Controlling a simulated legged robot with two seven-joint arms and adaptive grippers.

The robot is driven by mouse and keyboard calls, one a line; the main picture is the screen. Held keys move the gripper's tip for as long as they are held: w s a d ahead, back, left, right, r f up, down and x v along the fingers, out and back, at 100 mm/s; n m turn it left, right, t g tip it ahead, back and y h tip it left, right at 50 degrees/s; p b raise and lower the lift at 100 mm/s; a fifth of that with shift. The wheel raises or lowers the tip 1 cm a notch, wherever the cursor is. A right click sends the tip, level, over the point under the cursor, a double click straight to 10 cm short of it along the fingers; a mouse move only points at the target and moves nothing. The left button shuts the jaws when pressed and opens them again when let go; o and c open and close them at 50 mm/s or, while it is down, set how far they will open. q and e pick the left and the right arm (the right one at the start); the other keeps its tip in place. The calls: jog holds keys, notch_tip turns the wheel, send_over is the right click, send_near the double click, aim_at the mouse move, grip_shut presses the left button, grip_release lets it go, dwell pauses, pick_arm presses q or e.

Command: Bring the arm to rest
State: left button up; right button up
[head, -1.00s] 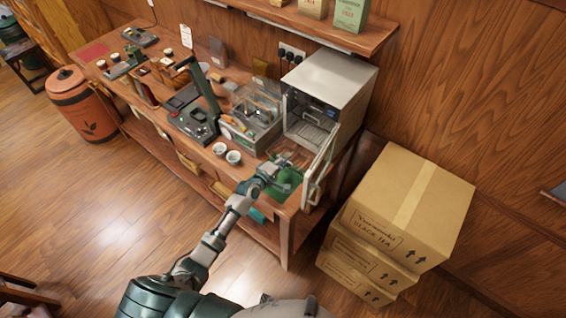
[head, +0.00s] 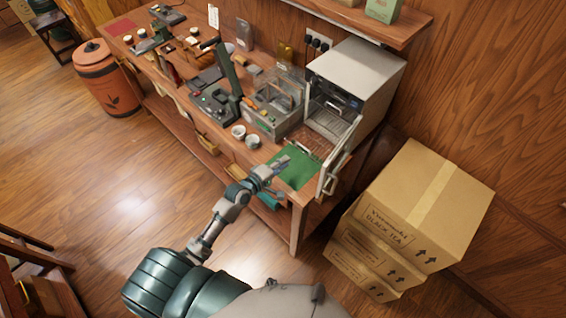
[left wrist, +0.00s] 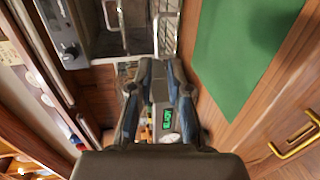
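My left arm reaches in from the lower left in the head view. Its gripper (head: 283,162) is over the left part of a green mat (head: 299,171) at the bench's near right end. My right gripper is in neither view.
A metal oven (head: 352,85) stands behind the mat with its door (head: 340,160) open beside it. Two white cups (head: 245,136) sit left of the mat. Stacked cardboard boxes (head: 415,210) stand right of the bench (head: 297,225).

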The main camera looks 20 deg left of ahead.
pick_arm(q)
jog(key=s+d+f+m+g+y, duration=0.1)
jog(key=s+d+f+m+g, duration=0.3)
jog(key=s, duration=0.3)
jog(key=s+d+f+m+g, duration=0.1)
jog(key=s+f+m+g, duration=0.1)
jog(key=s+f+m, duration=0.3)
jog(key=s+a+m+g+y, duration=0.1)
jog(key=s+m+g+y, duration=0.15)
jog(key=s, duration=0.55)
jog(key=s+a+m+g+y, duration=0.2)
jog(key=s+m+g, duration=0.15)
jog(key=s, duration=0.55)
notch_tip(320, 180, down, 29)
jog(key=s+m+b, duration=0.1)
jog(key=s+b, duration=0.1)
jog(key=s, duration=0.1)
jog(key=s+a+f+g+b, duration=0.1)
jog(key=s+a+f, duration=0.2)
jog(key=s+f, duration=1.3)
jog(key=shift+s+f+g, duration=0.3)
jog(key=shift+f, duration=0.05)
